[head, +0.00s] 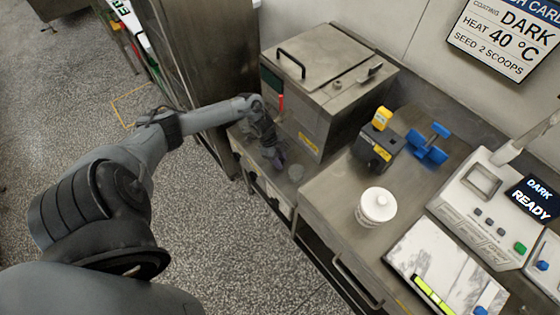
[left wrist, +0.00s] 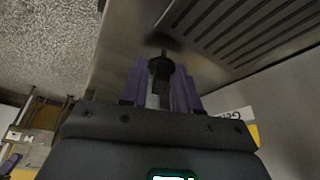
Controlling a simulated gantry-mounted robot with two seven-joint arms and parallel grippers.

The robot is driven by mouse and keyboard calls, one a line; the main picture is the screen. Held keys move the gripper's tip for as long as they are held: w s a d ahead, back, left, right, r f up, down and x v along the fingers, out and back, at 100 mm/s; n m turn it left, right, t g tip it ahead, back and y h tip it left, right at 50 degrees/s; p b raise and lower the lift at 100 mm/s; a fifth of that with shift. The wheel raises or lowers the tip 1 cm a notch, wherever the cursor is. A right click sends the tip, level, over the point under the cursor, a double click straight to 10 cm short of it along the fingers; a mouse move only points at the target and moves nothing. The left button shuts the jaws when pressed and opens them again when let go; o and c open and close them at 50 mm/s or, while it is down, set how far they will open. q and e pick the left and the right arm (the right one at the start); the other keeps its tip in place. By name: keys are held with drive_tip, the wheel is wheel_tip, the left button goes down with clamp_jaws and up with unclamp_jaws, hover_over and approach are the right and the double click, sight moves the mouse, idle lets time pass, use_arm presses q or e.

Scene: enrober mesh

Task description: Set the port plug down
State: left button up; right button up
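My left gripper (head: 273,158) is low beside the front of the steel box-shaped machine, above the narrow steel ledge (head: 250,150). In the left wrist view its two purple fingers (left wrist: 161,88) stand on either side of the dark port plug (left wrist: 161,66) and appear closed on it. A paler part shows below the plug's dark head. The plug is close to the steel surface (left wrist: 125,50), with a dark shadow by it; I cannot tell whether they touch. In the head view the plug is not clear. My right gripper is in neither view.
A small grey round piece (head: 296,173) is just right of the gripper. The steel machine (head: 325,75) with a lid handle stands behind. A white tub (head: 376,207), a dark block with a yellow top (head: 377,150) and a blue item (head: 428,145) are on the bench.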

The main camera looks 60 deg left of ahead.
use_arm(q)
clamp_jaws()
